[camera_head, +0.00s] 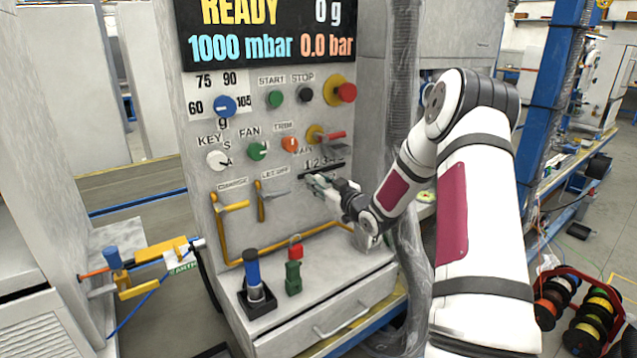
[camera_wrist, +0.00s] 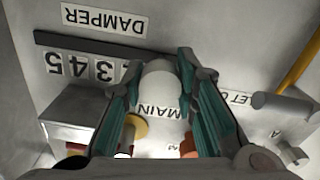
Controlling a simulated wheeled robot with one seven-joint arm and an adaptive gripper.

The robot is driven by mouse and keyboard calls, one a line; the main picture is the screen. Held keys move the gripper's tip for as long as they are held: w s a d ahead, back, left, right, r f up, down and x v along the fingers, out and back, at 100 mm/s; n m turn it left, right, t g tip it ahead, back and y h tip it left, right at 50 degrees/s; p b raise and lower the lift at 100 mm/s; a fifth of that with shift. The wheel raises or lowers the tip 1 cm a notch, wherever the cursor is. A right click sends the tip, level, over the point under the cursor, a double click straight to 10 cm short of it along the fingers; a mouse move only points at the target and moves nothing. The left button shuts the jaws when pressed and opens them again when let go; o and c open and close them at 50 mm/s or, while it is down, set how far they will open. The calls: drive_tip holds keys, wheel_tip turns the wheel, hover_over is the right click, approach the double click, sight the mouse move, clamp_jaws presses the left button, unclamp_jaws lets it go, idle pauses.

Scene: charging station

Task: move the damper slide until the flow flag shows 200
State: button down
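The damper slide's pale round knob (camera_wrist: 160,82) is between the two fingers of my gripper (camera_wrist: 160,72) in the wrist view, with no clear gap on either side. The fingers look shut on it. The knob stands at the dark slot (camera_wrist: 90,52), beside the low end of the number scale (camera_wrist: 90,66); 3, 4 and 5 are readable and the 1 is hidden. The DAMPER label (camera_wrist: 105,18) appears upside down. In the head view, my gripper (camera_head: 318,183) is at the panel below the scale (camera_head: 320,163). I cannot make out a flow flag or its reading.
A grey box (camera_wrist: 75,118) juts out beside the slot. The display (camera_head: 265,30) reads READY, 0 g, 1000 mbar, 0.0 bar.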

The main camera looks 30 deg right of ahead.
idle(0.3)
drive_tip(key=d, duration=0.6)
drive_tip(key=shift+w+d+b, duration=0.1)
drive_tip(key=shift+d+b, duration=0.1)
drive_tip(key=shift+b, duration=0.15)
drive_tip(key=c, duration=1.2)
unclamp_jaws()
drive_tip(key=shift+c, duration=0.2)
drive_tip(key=shift+a+f, duration=0.1)
